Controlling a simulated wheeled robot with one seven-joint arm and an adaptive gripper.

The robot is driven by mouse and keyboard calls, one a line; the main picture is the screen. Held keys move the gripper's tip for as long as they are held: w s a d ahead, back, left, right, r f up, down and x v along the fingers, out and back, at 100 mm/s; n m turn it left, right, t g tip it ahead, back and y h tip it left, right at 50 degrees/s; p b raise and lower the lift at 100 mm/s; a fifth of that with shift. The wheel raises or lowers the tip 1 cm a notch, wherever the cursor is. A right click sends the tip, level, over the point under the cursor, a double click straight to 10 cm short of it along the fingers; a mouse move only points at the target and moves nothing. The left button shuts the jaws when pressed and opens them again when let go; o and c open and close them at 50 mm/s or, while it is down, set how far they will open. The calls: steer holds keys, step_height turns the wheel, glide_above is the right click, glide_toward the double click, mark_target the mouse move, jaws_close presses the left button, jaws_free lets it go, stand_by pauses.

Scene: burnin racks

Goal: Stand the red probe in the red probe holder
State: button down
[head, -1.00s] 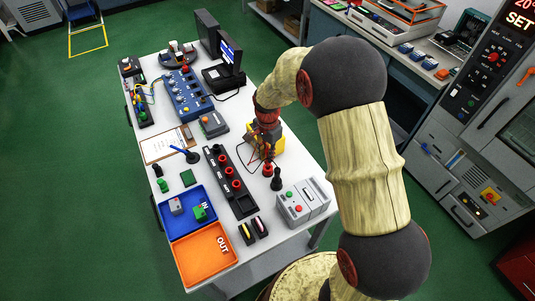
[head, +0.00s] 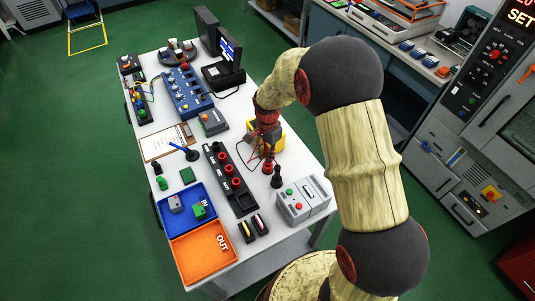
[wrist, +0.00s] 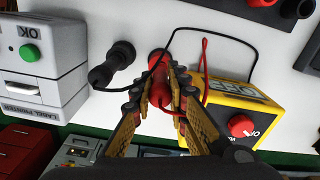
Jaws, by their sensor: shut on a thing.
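My gripper (wrist: 160,98) is shut on the red probe (wrist: 160,90), which runs between its two fingers in the wrist view. The red probe holder (wrist: 157,57) is a red round piece just past the fingertips, in line with the probe. I cannot tell whether the probe's end is inside it or only above it. In the head view the red holder (head: 268,168) stands on the table below my gripper (head: 266,153). The probe is mostly hidden there by the gripper and leads.
A black holder (head: 277,179) stands close beside the red one. The yellow meter (wrist: 243,108) stands right of my gripper in the wrist view, with red and black leads looping nearby. A grey label printer (head: 302,202) and a black rack with red rings (head: 219,165) are near.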

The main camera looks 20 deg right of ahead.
steer(key=shift+f+b, duration=0.3)
steer(key=shift+f, duration=0.4)
steer(key=c, duration=1.7)
jaws_free()
steer(key=shift+o, duration=0.2)
step_height(320, 180, up, 12)
